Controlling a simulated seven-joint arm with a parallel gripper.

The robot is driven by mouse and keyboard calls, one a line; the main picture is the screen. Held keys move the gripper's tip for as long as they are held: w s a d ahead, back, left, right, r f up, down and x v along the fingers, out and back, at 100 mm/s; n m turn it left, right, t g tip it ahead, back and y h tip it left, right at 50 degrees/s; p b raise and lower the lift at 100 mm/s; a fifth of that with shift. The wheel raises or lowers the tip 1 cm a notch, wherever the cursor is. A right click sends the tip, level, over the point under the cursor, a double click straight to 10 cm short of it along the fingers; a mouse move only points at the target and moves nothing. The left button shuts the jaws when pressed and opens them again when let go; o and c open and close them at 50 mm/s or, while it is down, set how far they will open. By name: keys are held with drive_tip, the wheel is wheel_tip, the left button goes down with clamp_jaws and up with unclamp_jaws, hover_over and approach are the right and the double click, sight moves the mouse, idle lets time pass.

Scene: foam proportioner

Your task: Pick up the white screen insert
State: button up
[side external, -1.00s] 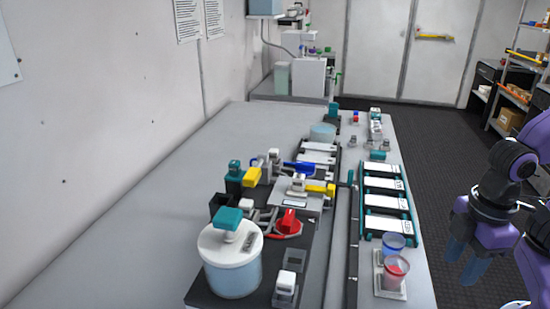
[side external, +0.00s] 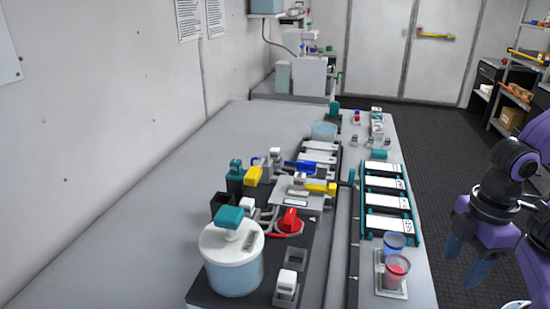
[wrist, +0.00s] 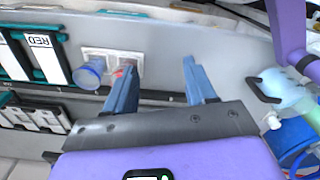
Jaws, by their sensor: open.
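I cannot tell for sure which piece is the white screen insert. One small white-topped block (side external: 288,279) sits in a grey holder at the near end of the dark base. Another white block (side external: 300,179) stands on the grey plate near the middle of the bench. My gripper (side external: 462,264) is to the right of the bench in the side view, over the dark floor, apart from all these pieces. In the wrist view my gripper (wrist: 153,68) has its two blue fingers spread, with nothing held between them.
A white tank (side external: 230,265) with a teal knob stands at the near left. A red knob (side external: 289,221) and yellow and blue valves are behind it. A blue cup (side external: 394,243) and a red cup (side external: 396,271) stand at the near right, before a teal rack (side external: 364,206). The left bench surface is clear.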

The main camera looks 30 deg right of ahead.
drive_tip(key=w+a+r+n+t, duration=0.1)
drive_tip(key=w+a+r+n, duration=0.1)
drive_tip(key=w+a+r, duration=0.4)
drive_tip(key=w+a+r+n+h, duration=0.1)
drive_tip(key=w+a+r+n, duration=0.15)
drive_tip(key=w, duration=0.55)
drive_tip(key=w+a+r+n+t, duration=0.1)
drive_tip(key=w+a+r+n, duration=0.2)
drive_tip(key=w+a, duration=0.35)
drive_tip(key=w+a+r+n+t+h, duration=0.1)
drive_tip(key=w+r+n, duration=0.3)
drive_tip(key=w, duration=0.5)
drive_tip(key=w+a+r+n+h, duration=0.1)
drive_tip(key=w+r+n+h, duration=0.15)
drive_tip(key=w+r, duration=0.5)
hover_over(275, 150)
drive_tip(key=s+a, duration=0.2)
drive_tip(key=shift+y, duration=0.45)
wheel_tip(275, 150, down, 13)
drive_tip(key=shift+w+a, duration=0.1)
drive_tip(key=shift+d+x, duration=0.1)
drive_tip(key=shift+x, duration=1.25)
drive_tip(key=shift+d+x, duration=0.15)
drive_tip(key=shift+x, duration=1.15)
drive_tip(key=shift+w+r, duration=0.1)
drive_tip(key=shift+w, duration=0.05)
clamp_jaws()
